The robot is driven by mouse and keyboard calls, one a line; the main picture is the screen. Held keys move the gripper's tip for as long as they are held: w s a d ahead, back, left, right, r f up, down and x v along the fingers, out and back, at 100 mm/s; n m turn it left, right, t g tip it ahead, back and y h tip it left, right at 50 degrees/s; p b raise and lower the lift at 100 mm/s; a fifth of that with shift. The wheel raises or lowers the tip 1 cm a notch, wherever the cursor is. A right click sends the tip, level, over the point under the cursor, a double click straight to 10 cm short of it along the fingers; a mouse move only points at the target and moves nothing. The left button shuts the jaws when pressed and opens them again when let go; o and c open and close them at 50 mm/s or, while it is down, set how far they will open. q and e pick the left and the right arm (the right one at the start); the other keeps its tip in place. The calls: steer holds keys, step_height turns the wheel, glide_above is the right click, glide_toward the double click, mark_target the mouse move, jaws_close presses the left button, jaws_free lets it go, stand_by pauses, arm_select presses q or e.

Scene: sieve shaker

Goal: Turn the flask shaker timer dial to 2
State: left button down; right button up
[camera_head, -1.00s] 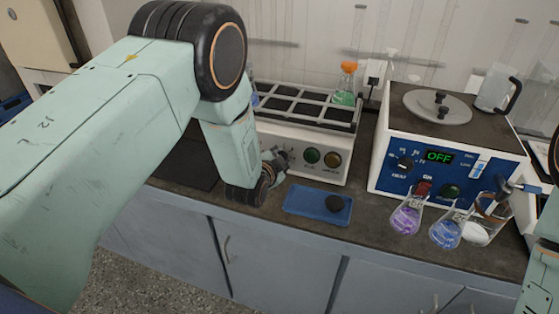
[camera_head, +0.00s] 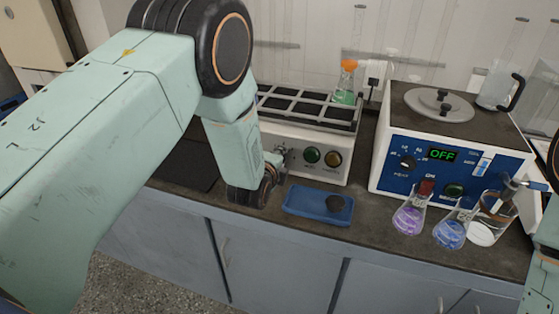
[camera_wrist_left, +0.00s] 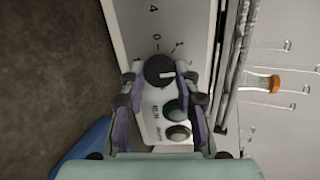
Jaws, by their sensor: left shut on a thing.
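The flask shaker (camera_head: 305,140) is a white box with a slotted black rack on top. Its timer dial (camera_wrist_left: 159,71) is dark and round with a white pointer line. In the left wrist view the pointer aims right, with printed marks, including a 4 and a 0, around the dial. My left gripper (camera_wrist_left: 162,78) has its fingers on both sides of the dial and is shut on it. In the head view my left gripper (camera_head: 272,164) is at the panel's left end, largely hidden by its wrist. My right arm (camera_head: 545,240) shows only partly at the right edge; its jaw state is unclear.
Green (camera_head: 312,155) and yellow (camera_head: 333,159) buttons sit beside the dial. A blue tray (camera_head: 300,207) with a dark round item lies in front. An orange-capped flask (camera_head: 345,85) is on the rack.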

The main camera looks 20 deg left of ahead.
arm_select(q)
steer(key=shift+m, duration=0.4)
steer(key=c, duration=1)
jaws_free()
steer(key=shift+s, duration=0.1)
steer(key=v, duration=1.2)
